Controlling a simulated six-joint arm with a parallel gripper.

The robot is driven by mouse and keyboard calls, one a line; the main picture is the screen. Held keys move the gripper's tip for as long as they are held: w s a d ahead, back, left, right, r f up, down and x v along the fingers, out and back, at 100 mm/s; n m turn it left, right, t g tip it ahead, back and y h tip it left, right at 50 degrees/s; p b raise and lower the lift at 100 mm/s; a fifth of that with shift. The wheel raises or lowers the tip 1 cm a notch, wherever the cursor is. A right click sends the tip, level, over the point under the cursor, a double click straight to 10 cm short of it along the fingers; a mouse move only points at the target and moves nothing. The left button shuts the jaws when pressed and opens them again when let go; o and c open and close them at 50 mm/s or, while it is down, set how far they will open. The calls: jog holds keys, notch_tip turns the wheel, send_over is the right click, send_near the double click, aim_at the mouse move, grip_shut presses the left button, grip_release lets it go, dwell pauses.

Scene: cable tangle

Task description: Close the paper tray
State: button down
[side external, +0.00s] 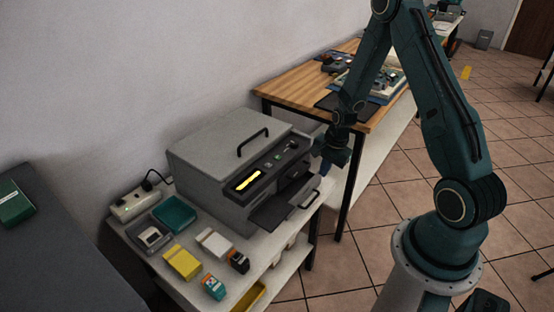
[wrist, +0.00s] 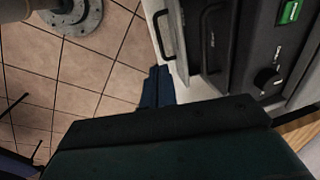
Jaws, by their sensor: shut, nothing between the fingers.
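The grey printer-like machine (side external: 215,160) stands on a white table against the wall. A light-edged tray (side external: 303,203) with a bar handle sticks out low from its front, at the right side. In the wrist view the tray handle (wrist: 160,34) is at the top, and a second dark handle (wrist: 206,40) lies closer to the machine's front. My gripper (side external: 321,172) is shut and empty, just in front of the machine's right part, above and beside the tray handle. In the wrist view its blue fingertips (wrist: 157,74) appear close to the tray handle; I cannot tell whether they touch.
A dark flap (side external: 270,214) juts from the machine's front, left of the tray. A wooden table (side external: 300,82) stands behind. The tiled floor in front is open.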

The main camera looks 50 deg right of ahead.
jog(key=s+d+f+n+t+h, duration=0.1)
jog(key=s+d+f+t+h, duration=0.1)
jog(key=s+d+t+h, duration=0.1)
jog(key=shift+s+d+t+h, duration=0.2)
jog(key=shift+s+t+h, duration=0.1)
jog(key=shift+s+h, duration=0.7)
jog(key=shift+s, duration=0.15)
send_near(319, 178)
notch_tip(319, 178, down, 4)
jog(key=d, duration=0.2)
jog(key=shift+w+r, duration=0.2)
jog(key=shift+w, duration=0.85)
